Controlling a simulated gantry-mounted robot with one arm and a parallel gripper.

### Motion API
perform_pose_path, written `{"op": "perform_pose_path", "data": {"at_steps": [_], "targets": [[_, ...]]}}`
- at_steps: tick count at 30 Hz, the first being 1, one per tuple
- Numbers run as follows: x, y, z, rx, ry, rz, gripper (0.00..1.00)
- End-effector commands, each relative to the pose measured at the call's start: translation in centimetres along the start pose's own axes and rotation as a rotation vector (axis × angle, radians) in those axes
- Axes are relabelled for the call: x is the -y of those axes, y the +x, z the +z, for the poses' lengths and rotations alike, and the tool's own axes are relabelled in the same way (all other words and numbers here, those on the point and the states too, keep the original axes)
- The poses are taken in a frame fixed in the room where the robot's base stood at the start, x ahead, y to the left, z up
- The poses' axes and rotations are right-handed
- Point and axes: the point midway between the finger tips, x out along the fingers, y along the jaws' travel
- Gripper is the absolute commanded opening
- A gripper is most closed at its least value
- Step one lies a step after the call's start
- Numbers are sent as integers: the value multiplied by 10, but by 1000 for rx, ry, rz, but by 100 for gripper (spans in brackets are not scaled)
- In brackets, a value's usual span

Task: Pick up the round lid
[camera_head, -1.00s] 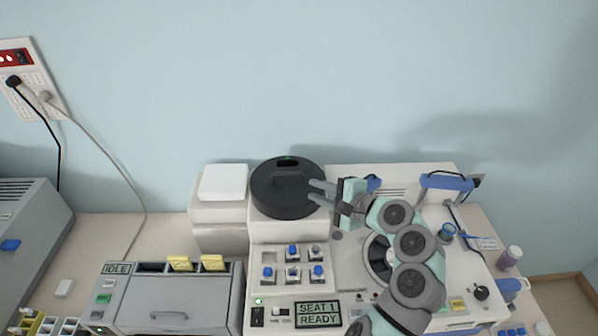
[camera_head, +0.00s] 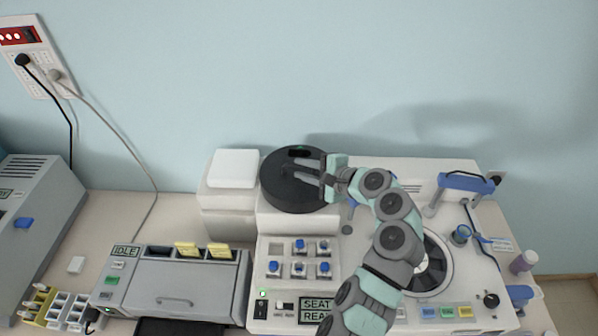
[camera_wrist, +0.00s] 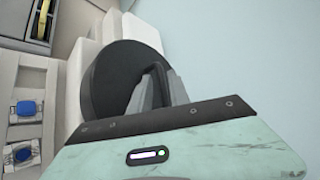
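The round lid (camera_head: 290,194) is a black disc with a raised handle. It lies on a white stand at the back of the bench, left of the machine's middle. In the wrist view the lid (camera_wrist: 112,85) fills the centre, and its dark arched handle (camera_wrist: 157,72) rises at the fingers. My gripper (camera_head: 296,169) reaches over the lid from the right, its two grey fingers apart at the handle. The fingers also show in the wrist view (camera_wrist: 158,95), partly hidden by the gripper body. Whether they touch the handle is unclear.
A white box (camera_head: 234,168) stands close left of the lid. Several blue-capped items sit in a rack (camera_head: 276,247) in front. A blue-handled part (camera_head: 466,182) is at the right. The wall is behind; the space above the lid is free.

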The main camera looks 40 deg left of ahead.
Motion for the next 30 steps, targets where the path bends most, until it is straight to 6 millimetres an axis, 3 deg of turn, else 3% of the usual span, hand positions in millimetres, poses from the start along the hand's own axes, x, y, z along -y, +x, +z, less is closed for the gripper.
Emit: {"op": "perform_pose_path", "data": {"at_steps": [7, 12, 21, 30], "targets": [[0, 29, 0, 0, 0, 1, 22], [0, 30, -1, -1, 0, 0, 22], [0, 29, -1, 0, 0, 0, 0], [0, 29, -1, 0, 0, 0, 0]]}}
